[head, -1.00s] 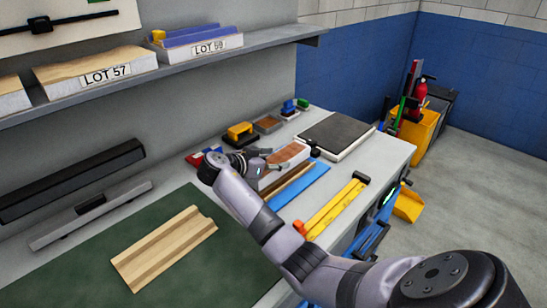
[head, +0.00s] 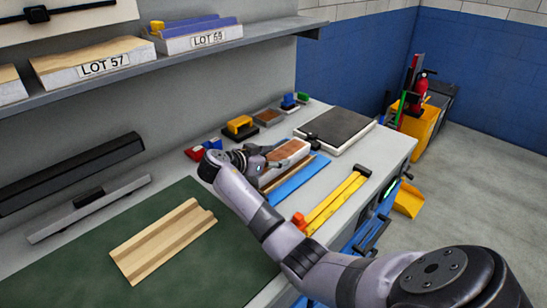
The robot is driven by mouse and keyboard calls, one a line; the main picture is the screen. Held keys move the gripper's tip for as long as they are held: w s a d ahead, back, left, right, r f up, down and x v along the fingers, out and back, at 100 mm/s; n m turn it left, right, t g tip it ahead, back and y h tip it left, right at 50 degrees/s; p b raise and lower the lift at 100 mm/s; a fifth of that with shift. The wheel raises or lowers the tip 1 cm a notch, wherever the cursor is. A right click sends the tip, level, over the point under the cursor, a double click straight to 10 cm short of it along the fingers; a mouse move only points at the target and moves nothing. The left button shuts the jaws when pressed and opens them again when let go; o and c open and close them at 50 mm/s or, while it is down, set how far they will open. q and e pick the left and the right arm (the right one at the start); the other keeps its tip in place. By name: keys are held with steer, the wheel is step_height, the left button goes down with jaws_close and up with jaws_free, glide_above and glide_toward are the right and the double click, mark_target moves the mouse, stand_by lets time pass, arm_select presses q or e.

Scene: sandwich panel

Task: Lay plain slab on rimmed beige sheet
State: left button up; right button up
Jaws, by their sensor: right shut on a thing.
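The rimmed beige sheet (head: 163,242) lies on a green mat at the lower left, with raised strips along its long edges and its middle bare. My right gripper (head: 270,160) is shut at the near left end of a pale slab with a brown top (head: 291,152), at the back of the bench. My fingers hide part of that end. I cannot tell for sure whether the slab is clear of what lies under it. My left gripper is not in view.
A blue strip (head: 300,180) and yellow bars (head: 338,202) lie right of the slab. A dark-topped plate (head: 336,130) and small coloured tools (head: 240,126) are behind it. A grey bar (head: 90,207) lies near the wall. The green mat (head: 215,262) is clear around the sheet.

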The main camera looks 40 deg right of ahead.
steer(key=shift+f, duration=0.2)
steer(key=o, duration=1.3)
steer(key=shift+c, duration=0.2)
steer(key=v, duration=1.2)
